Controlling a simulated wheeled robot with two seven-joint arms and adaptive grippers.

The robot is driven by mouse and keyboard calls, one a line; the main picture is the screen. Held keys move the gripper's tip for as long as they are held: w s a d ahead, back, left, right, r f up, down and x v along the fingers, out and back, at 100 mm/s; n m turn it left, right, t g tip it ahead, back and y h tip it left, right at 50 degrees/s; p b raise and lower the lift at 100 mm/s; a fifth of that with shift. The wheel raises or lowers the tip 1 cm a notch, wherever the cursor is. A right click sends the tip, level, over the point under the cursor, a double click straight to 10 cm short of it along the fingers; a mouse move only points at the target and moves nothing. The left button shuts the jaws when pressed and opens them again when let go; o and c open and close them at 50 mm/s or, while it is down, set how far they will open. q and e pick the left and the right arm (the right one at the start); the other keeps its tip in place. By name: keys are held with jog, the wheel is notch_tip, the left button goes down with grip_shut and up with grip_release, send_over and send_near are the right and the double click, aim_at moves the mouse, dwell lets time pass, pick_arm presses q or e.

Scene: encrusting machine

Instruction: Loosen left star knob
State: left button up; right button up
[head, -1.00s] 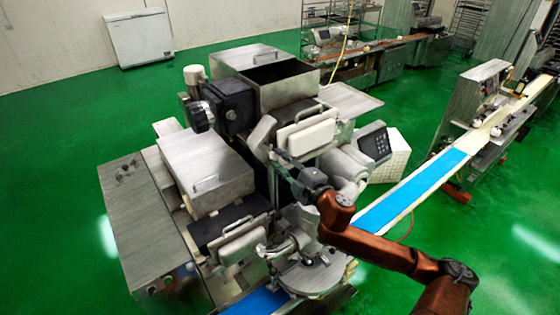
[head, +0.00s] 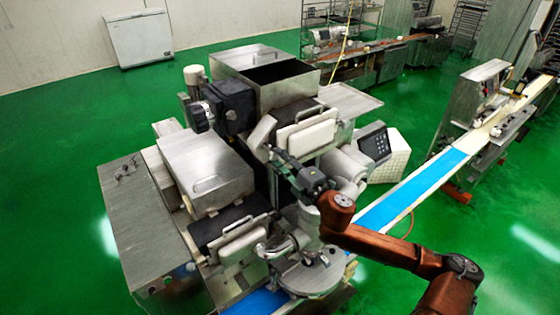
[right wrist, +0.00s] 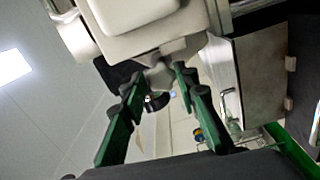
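The encrusting machine (head: 205,170) stands in the middle of the head view. My right gripper (head: 280,157) is at the machine's front, just below the upper white block (head: 306,134). In the right wrist view the two green-sided fingers of my right gripper (right wrist: 158,76) stand apart. A small grey knob-like part (right wrist: 161,79) shows between the fingertips, under a pale housing (right wrist: 140,40). A gap shows on its left side; contact on the right cannot be told. Its star shape is not clear. In the head view the gripper hides this spot. My left gripper is not in view.
A control screen (head: 375,143) is right of my gripper. A round metal table (head: 312,275) lies below my right arm. A blue conveyor belt (head: 415,190) runs off to the right. Green floor (head: 60,190) is clear at the left.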

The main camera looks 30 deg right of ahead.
jog(key=o, duration=0.4)
jog(key=shift+w, duration=0.15)
jog(key=shift+s+f, duration=0.15)
jog(key=shift+s, duration=0.45)
jog(key=s, duration=0.7)
jog(key=s+d, duration=0.1)
jog(key=s, duration=0.3)
